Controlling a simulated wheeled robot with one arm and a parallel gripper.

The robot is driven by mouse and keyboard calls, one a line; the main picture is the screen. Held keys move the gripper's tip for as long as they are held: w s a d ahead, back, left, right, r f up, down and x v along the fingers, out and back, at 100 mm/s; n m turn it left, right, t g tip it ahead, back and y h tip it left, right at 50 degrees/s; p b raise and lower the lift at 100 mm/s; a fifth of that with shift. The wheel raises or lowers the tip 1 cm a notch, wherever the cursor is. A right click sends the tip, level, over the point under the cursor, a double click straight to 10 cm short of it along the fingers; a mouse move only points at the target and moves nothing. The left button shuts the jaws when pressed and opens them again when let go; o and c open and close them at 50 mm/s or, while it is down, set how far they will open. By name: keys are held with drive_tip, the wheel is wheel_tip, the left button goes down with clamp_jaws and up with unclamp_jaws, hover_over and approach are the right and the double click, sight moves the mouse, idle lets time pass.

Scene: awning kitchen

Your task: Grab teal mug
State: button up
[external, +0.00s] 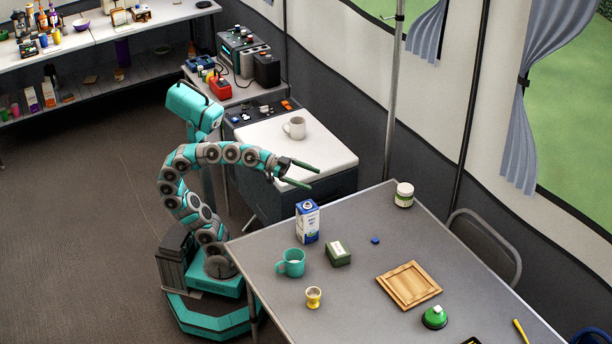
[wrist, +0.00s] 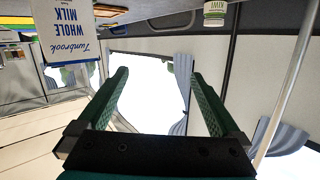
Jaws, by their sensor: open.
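The teal mug (external: 290,264) stands upright on the grey table near its left edge, with its handle toward the left. A white milk carton (external: 307,221) stands just behind it. My gripper (external: 313,178) is open and empty, raised in the air above and behind the carton, well apart from the mug. In the wrist view my gripper (wrist: 160,73) has two green fingers spread with nothing between them. The milk carton (wrist: 65,30) appears upside down at the upper left there. I cannot make out the mug in the wrist view.
On the table (external: 364,263) are a dark green box (external: 338,254), a yellow cup (external: 313,298), a wooden board (external: 409,286), a blue cap (external: 375,240), a green-topped item (external: 434,318) and a white jar (external: 404,195). A white mug (external: 294,128) stands on the counter behind.

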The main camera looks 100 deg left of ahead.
drive_tip(key=d+r+n+h+p, duration=0.1)
drive_tip(key=d+r+h, duration=0.3)
drive_tip(key=d, duration=0.4)
drive_tip(key=d+r+n+h+p, duration=0.1)
drive_tip(key=d+r+h, duration=0.25)
drive_tip(key=d, duration=0.55)
drive_tip(key=m+g+b, duration=0.2)
drive_tip(key=m+g, duration=0.3)
drive_tip(key=m, duration=0.3)
approach(289, 256)
drive_tip(key=x, duration=0.5)
drive_tip(key=shift+s+d+r, duration=0.1)
drive_tip(key=shift+d+f+y, duration=0.15)
drive_tip(key=shift+f+y, duration=0.1)
drive_tip(key=shift+f, duration=0.05)
drive_tip(key=shift+w+d+f, duration=0.15)
drive_tip(key=shift+w, duration=0.2)
drive_tip(key=shift+b+x, duration=0.6)
drive_tip(key=shift+x, duration=2.75)
drive_tip(key=shift+w, duration=0.1)
drive_tip(key=shift+r, duration=0.2)
drive_tip(key=c, duration=1.2)
